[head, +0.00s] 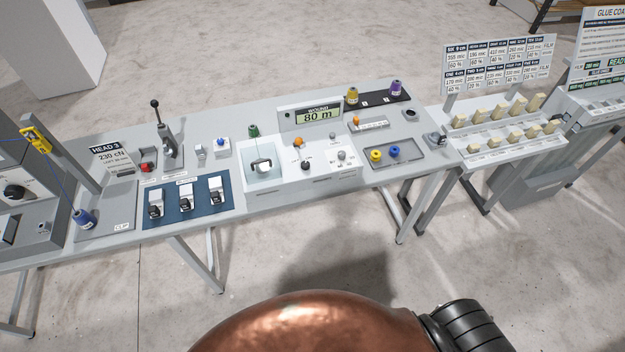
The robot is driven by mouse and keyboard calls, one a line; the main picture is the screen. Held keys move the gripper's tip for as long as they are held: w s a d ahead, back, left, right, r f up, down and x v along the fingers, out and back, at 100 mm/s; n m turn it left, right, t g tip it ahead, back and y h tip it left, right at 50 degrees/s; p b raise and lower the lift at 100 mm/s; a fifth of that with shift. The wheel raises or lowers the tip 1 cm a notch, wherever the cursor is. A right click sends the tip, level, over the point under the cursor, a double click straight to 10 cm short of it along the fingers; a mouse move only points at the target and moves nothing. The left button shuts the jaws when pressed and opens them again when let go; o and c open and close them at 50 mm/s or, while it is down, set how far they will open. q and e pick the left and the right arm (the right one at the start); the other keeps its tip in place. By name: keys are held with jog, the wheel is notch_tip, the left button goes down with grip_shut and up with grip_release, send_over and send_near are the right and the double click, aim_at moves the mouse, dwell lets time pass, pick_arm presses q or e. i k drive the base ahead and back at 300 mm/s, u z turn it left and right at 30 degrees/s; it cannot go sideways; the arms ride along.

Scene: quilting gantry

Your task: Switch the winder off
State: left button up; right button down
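The winder looks to be the white unit (321,186) in the middle of the long grey table. A display (317,116) behind it reads "WOUND 80 m". On the unit are an orange knob (298,142), a black knob (305,166) and a grey knob (342,155) with small print by it. Its left part is a pale tray holding a black-and-white piece (261,165), with a green spool (253,131) behind. Which control is the off switch, and its setting, are too small to tell. Neither gripper is in view.
Left of the winder are a blue mat (188,217) with several black-and-white pieces, a lever (165,135) and a red button (147,166). On the right, a grey tray (407,156) holds a yellow and a blue spool. Bare floor lies in front.

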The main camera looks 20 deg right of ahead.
aim_at(305, 164)
jog(key=k, duration=0.55)
jog(key=z, duration=1.25)
jog(key=i, duration=0.5)
